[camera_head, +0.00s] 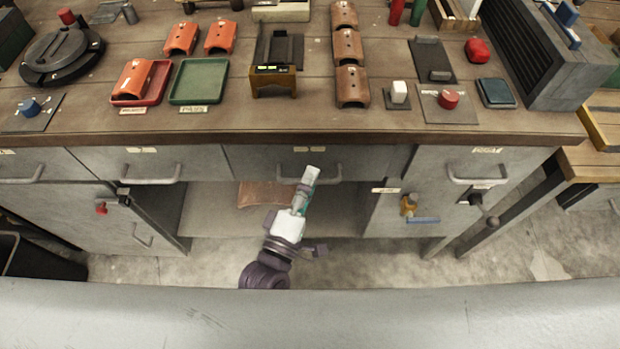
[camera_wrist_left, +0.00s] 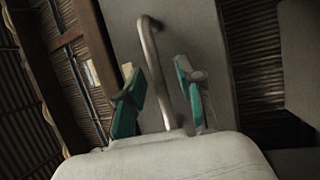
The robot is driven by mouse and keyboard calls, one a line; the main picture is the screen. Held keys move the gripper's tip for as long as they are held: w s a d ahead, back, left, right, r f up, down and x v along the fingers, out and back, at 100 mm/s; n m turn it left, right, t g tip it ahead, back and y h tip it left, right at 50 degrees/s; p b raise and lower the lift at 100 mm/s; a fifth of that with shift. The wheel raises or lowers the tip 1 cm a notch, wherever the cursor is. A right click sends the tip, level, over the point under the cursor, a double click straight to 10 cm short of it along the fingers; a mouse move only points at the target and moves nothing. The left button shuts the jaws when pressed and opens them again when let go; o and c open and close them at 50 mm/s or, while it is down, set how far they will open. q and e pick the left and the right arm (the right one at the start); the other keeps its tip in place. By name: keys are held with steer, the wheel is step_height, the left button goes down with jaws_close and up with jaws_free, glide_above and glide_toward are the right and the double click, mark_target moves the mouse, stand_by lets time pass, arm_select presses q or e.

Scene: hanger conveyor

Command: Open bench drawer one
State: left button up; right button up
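My left gripper (camera_head: 306,183) reaches up from below to the middle bench drawer (camera_head: 265,158), which is closed in the head view. In the left wrist view the drawer's bar handle (camera_wrist_left: 158,68) runs between the two teal-padded fingers of the left gripper (camera_wrist_left: 159,95). The fingers stand apart, with a gap on both sides of the bar. In the head view the handle (camera_head: 335,178) is partly covered by the gripper. I cannot read the drawer labels, so I cannot tell which is drawer one. My right gripper is not in view.
Closed drawers with bar handles stand at left (camera_head: 150,180) and right (camera_head: 478,180). The benchtop (camera_head: 300,125) holds trays, orange and brown curved parts and switches. An open shelf space (camera_head: 215,210) lies under the middle drawer. A cabinet with a brass-coloured lock (camera_head: 408,205) is at right.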

arm_select(q)
steer(key=shift+w+d, duration=0.1)
steer(key=shift+w, duration=0.15)
jaws_close()
steer(key=shift+s, duration=0.1)
stand_by(0.3)
